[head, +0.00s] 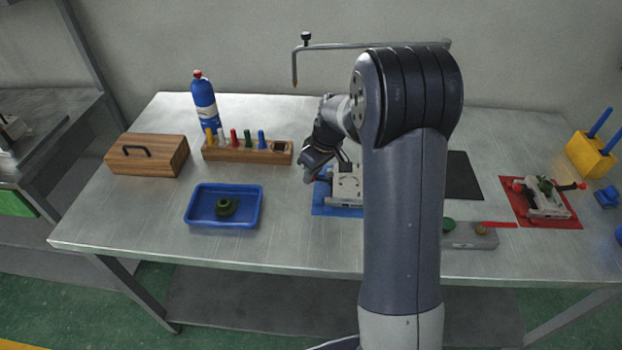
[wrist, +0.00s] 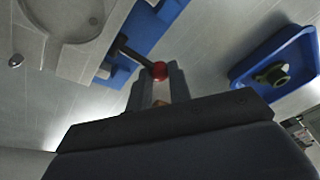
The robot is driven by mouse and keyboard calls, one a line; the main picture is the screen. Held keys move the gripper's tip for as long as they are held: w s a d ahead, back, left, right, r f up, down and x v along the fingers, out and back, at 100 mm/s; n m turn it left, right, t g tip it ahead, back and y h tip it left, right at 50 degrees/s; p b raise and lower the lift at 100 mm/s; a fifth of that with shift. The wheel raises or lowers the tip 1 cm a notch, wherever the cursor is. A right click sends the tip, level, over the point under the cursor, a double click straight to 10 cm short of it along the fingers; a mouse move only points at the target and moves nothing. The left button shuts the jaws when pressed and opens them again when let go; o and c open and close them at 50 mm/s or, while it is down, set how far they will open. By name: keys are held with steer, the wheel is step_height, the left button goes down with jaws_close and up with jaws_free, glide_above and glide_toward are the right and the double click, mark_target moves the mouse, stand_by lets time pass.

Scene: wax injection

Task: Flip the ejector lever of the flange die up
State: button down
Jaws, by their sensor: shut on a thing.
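A light grey die (head: 346,187) stands on a blue mat (head: 325,208) in the middle of the table, partly hidden behind my arm in the head view. In the wrist view, the die (wrist: 75,28) is at the upper left. Its dark ejector lever (wrist: 130,55) sticks out sideways and ends in a red ball knob (wrist: 159,71). My gripper (wrist: 159,84) is shut on the knob, which sits between the fingertips. In the head view, my gripper (head: 309,177) is at the die's left side. The lever is too small to make out there.
A blue tray (head: 190,217) with a green ring-shaped piece (head: 226,207) stands left of the die. A peg block (head: 246,153), wooden box (head: 146,155) and blue bottle (head: 204,103) stand behind. Another die (head: 546,203) on a red mat (head: 567,216) is at right.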

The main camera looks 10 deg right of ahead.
steer(key=shift+s+d+r+t+y+b, duration=0.1)
steer(key=shift+d+r+t+y+b, duration=0.1)
steer(key=shift+y+b, duration=0.45)
steer(key=shift+s+d+r+t+y+b, duration=0.1)
steer(key=shift+d+r+t+y+b, duration=0.1)
steer(key=shift+y+b, duration=0.45)
steer(key=c, duration=1.3)
jaws_free()
steer(key=v, duration=1.1)
steer(key=shift+a+b, duration=0.2)
steer(key=shift+b, duration=0.1)
steer(key=shift+w+f, duration=0.1)
